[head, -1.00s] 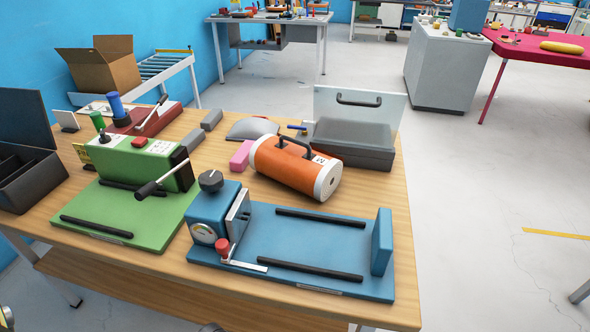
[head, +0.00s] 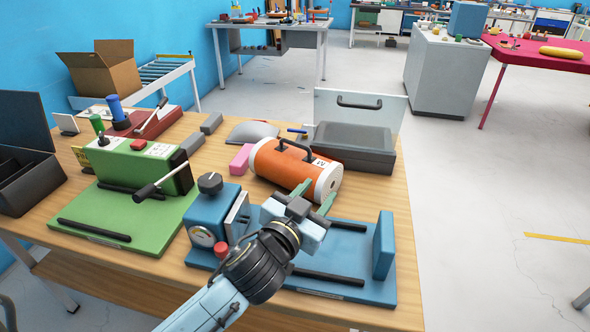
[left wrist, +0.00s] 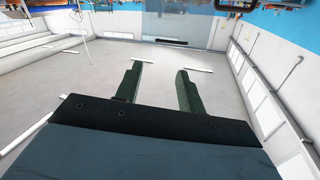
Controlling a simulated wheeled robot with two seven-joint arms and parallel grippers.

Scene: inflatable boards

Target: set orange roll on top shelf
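The orange roll (head: 292,165) lies on its side on the wooden table in the head view. It has white ends and a black handle on top. My left gripper (head: 315,195) is in front of the roll's right end, above the blue machine. Its two green fingers are apart with nothing seen between them. In the left wrist view my left gripper (left wrist: 159,72) is also open and empty, and the roll does not show there. No shelf that I can name as the top shelf is clear. My right gripper is not in view.
The blue machine (head: 345,248) lies under my left arm. A green machine (head: 140,175) stands to the left. A pink block (head: 241,158) is just left of the roll, and a dark grey case (head: 352,140) with its lid up is behind it. The wooden table (head: 398,190) is crowded.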

